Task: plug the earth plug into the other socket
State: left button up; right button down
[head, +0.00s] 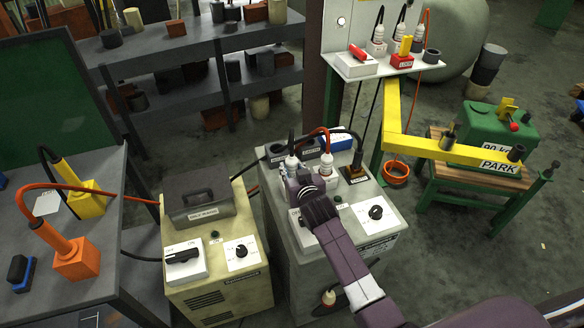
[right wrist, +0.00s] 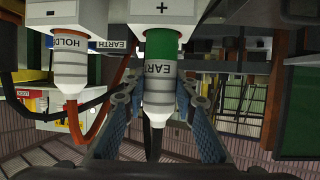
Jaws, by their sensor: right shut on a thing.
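The earth plug (right wrist: 160,75) has a green band, white-and-grey rings, an EARTH label and a black cable. In the right wrist view it stands between the two blue-padded fingers of my right gripper (right wrist: 155,120), which is shut on it. Its green end meets a pale block marked "+" (right wrist: 162,10); how deep it sits is hidden. In the head view the plug (head: 292,162) is at the grey machine's left top, with my right gripper (head: 299,182) at it. Dark sockets (head: 311,148) stand behind, partly hidden. My left gripper is not in view.
A white HOLD plug (right wrist: 69,65) with an orange cable is close beside the earth plug, at a "-" mark. A yellow machine (head: 228,280) stands left. A yellow arm (head: 440,148) is at right.

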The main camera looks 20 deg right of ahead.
jog(key=shift+f, duration=0.4)
jog(key=c, duration=1.5)
grip_release()
jog(key=shift+c, duration=0.2)
jog(key=shift+o, duration=0.2)
jog(key=shift+s, duration=0.1)
jog(key=v, duration=1.1)
jog(key=shift+s+r, duration=0.25)
jog(key=shift+s, duration=0.1)
